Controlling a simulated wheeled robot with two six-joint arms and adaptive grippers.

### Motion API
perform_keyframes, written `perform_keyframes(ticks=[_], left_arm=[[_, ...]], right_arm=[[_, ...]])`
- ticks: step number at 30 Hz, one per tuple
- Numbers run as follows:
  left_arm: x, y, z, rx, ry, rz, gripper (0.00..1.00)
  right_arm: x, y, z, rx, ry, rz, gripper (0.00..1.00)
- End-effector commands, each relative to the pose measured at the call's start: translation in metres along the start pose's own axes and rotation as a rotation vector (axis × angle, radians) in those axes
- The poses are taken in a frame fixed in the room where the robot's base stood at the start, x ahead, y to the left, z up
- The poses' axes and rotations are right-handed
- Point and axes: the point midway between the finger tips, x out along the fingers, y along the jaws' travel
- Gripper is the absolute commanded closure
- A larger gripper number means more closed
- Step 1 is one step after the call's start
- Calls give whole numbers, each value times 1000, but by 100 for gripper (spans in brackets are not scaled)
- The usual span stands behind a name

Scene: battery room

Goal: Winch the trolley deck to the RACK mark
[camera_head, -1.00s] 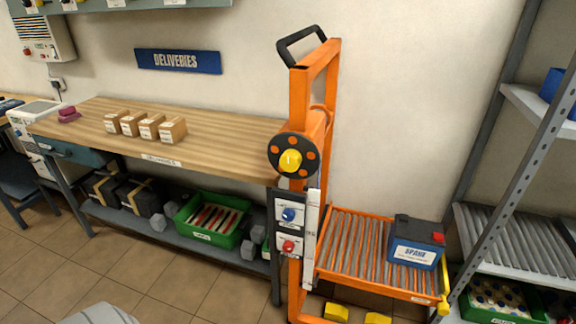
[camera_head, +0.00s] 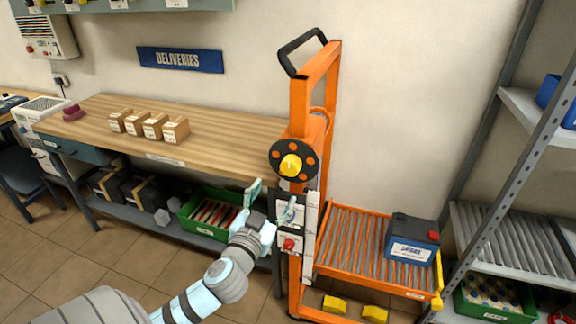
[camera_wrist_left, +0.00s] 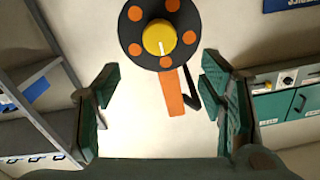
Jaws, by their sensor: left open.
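The orange trolley (camera_head: 299,100) stands upright right of the bench. Its winch wheel (camera_head: 309,161), a black disc with orange spots and a yellow hub (camera_head: 291,165), faces me. The wheel also shows in the left wrist view (camera_wrist_left: 133,14). The roller deck (camera_head: 345,245) sits low and carries a blue SPARE battery (camera_head: 411,252). A pale scale strip (camera_head: 310,238) runs down the mast; its marks are too small to read. My left gripper (camera_head: 271,199) is open and empty, below and in front of the wheel, apart from it. It partly covers the control panel (camera_head: 290,247). My right gripper is out of view.
The wooden bench (camera_head: 220,140) on the left carries several small boxes. A green crate (camera_head: 205,229) stands on its lower shelf. A grey metal rack (camera_head: 520,180) stands at the right. Yellow blocks (camera_head: 374,314) lie under the deck. The wall behind the trolley is bare.

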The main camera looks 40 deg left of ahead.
Motion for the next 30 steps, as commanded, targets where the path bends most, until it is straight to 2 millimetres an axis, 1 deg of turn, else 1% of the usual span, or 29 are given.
perform_keyframes(ticks=[9, 13, 15, 18, 25, 26, 30], left_arm=[[88, 1, -2, 0, 0, 0, 36], [113, 2, -1, 1, -1, 2, 36], [122, 2, -1, 1, -1, 3, 36], [128, 1, 0, 2, -1, 4, 36], [129, 0, 0, 3, -2, 2, 36], [129, 0, 0, 3, -2, 2, 39], [128, 0, 0, 3, -2, 1, 62]], right_arm=[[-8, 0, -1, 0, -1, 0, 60], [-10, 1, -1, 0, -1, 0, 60], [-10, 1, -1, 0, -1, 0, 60], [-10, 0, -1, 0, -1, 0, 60], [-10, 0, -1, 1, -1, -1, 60], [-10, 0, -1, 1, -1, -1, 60], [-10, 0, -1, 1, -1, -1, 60]])
